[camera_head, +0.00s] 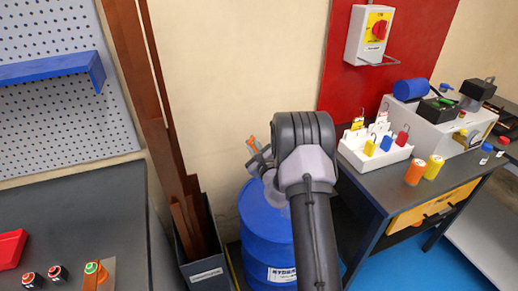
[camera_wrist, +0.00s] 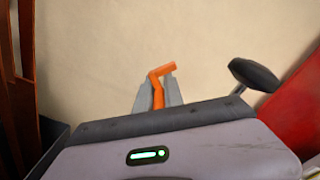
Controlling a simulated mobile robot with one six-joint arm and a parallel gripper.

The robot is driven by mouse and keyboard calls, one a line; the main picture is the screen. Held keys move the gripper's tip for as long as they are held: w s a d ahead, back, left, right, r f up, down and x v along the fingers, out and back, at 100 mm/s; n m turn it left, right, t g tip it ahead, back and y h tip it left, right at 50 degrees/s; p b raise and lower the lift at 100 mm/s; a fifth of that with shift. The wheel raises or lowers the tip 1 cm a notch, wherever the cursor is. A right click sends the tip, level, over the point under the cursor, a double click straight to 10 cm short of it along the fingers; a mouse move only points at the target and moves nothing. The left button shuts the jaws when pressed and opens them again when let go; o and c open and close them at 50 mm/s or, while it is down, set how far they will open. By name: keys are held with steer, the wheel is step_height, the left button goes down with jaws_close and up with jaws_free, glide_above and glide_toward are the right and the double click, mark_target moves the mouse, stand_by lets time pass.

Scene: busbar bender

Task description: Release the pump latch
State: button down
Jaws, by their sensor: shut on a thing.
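The pump latch looks to be the orange bent piece (camera_wrist: 158,84) between my grey fingers in the wrist view; its upper end turns to the right. It also shows small in the head view (camera_head: 251,145). My gripper (camera_head: 258,157) is shut on it, above the blue drum (camera_head: 266,236). In the wrist view my gripper (camera_wrist: 158,95) shows only its fingertips, past the wrist housing. A dark oval knob on a rod (camera_wrist: 254,75) stands to the right of the fingers, apart from them. My arm hides the pump body and much of the drum's top.
Brown bars stand in a dark bin (camera_head: 205,254) left of the drum. A workbench (camera_head: 388,192) with a white lock tray (camera_head: 374,157) stands to the right. A red panel (camera_head: 343,70) with a rotary switch is behind it. A grey bench (camera_head: 110,200) is at left.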

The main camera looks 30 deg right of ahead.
steer(key=shift+w+a+f+n+b, duration=0.15)
steer(key=shift+f+n+b, duration=0.25)
steer(key=shift+n, duration=0.25)
steer(key=shift+s+a+f+n+b, duration=0.1)
steer(key=shift+a+f+n+b, duration=0.25)
steer(key=shift+n, duration=0.35)
steer(key=shift+w+f+n+b, duration=0.1)
steer(key=shift+f+n+b, duration=0.15)
steer(key=shift+n+b, duration=0.3)
steer(key=c, duration=1.5)
jaws_free()
steer(key=shift+o, duration=0.2)
steer(key=p+v, duration=0.2)
steer(key=v, duration=1.5)
steer(key=shift+s+p, duration=0.25)
steer(key=shift+p, duration=0.1)
steer(key=shift+f, duration=0.1)
